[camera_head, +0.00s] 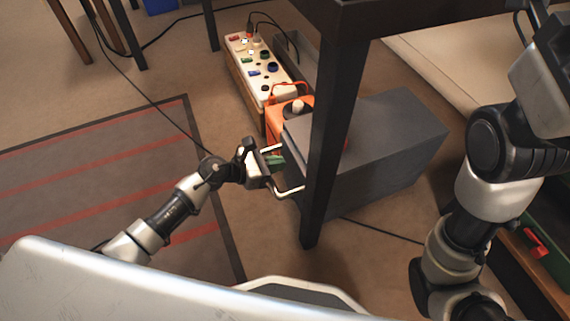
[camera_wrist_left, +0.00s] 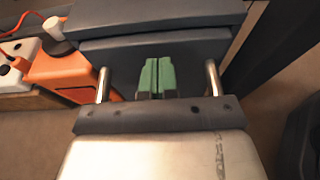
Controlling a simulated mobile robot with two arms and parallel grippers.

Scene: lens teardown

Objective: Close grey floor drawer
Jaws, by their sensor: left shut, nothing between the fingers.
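The grey floor drawer is in a dark grey cabinet (camera_head: 385,140) on the floor, partly hidden behind a black table leg. Its front (camera_wrist_left: 205,52) fills the upper middle of the left wrist view, below the cabinet's top edge. I cannot tell whether a small gap remains. Silver handle posts (camera_wrist_left: 103,84) stick out from the front. My left gripper (camera_head: 274,160) is at the drawer front, between the handle posts. Its green fingertips (camera_wrist_left: 157,76) are together and empty, pointing at the front. Contact is unclear. My right arm is at the right; its gripper is out of frame.
The black table leg (camera_head: 327,130) stands close to the left gripper. An orange box (camera_head: 283,118) and a white panel with coloured sockets (camera_head: 262,68) lie beyond the cabinet. A striped rug (camera_head: 100,170) is at left. Cables cross the floor.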

